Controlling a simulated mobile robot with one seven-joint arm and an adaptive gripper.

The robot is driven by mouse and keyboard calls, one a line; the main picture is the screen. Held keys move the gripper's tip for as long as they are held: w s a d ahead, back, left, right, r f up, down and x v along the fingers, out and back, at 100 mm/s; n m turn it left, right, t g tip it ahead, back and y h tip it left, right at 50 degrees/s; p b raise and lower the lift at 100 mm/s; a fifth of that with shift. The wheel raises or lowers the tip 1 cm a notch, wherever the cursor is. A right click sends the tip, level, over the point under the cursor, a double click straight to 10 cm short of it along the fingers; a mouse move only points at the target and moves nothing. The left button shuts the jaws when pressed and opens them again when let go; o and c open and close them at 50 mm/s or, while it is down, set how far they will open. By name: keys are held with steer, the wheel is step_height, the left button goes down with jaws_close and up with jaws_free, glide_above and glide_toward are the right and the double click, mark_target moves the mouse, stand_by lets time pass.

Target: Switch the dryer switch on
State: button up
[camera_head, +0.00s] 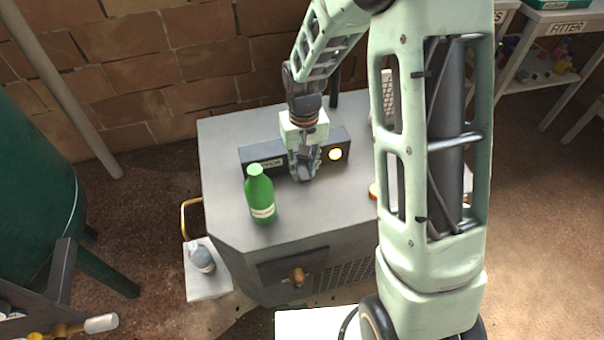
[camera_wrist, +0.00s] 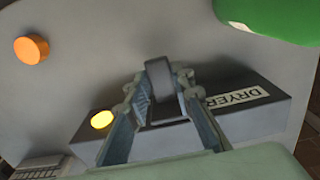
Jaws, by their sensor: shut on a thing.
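In the head view the gripper hides most of the lever.
A green bottle (camera_head: 260,196) stands on the grey cabinet (camera_head: 330,205) left of my gripper. An orange knob (camera_wrist: 32,49) is on the cabinet top, mostly hidden behind my arm in the head view. A brick wall (camera_head: 190,50) rises behind.

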steer(key=shift+r+p, duration=0.7)
steer(key=shift+r, duration=0.35)
steer(key=o, duration=0.8)
steer(key=shift+s, duration=0.1)
step_height(320, 180, up, 4)
steer(key=p, duration=0.3)
step_height(320, 180, up, 12)
stand_by(0.3)
